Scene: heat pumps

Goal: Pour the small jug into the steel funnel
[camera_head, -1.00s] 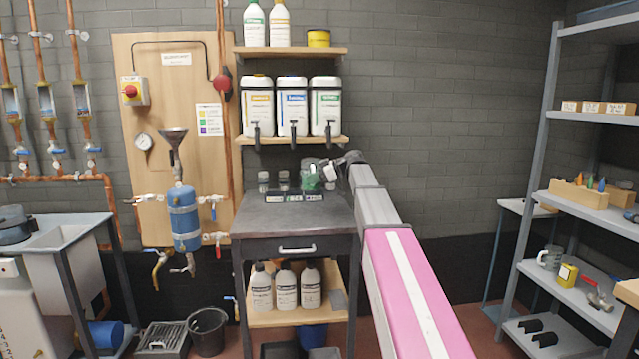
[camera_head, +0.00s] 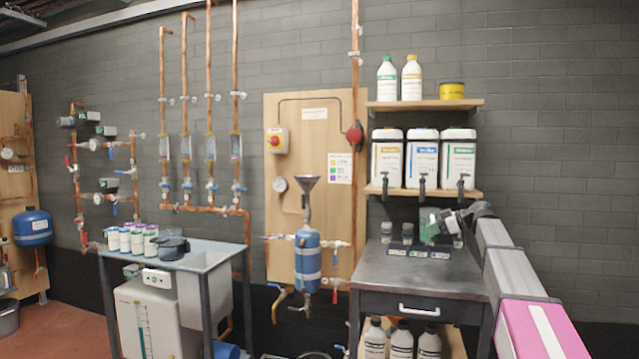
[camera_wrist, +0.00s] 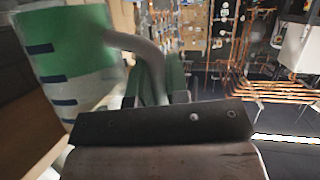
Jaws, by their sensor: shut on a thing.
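The small jug (camera_wrist: 68,62) is a clear vessel with green in its upper part in the wrist picture, dark marks on its side and a curved grey handle. My gripper (camera_wrist: 158,88) is shut on its handle. In the head view the jug (camera_head: 430,227) hangs over the bench, looking tilted, with my gripper (camera_head: 455,221) at its right. The steel funnel (camera_head: 308,184) stands mouth up on a pipe above a blue tank (camera_head: 307,256), left of the jug and apart from it. The inside of the funnel is hidden.
A dark bench (camera_head: 400,276) below the jug carries small jars (camera_head: 386,232) and a labelled rack (camera_head: 418,253). A shelf (camera_head: 428,193) with three canisters is just above. A red knob (camera_head: 354,134) and copper pipe stand between funnel and shelf.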

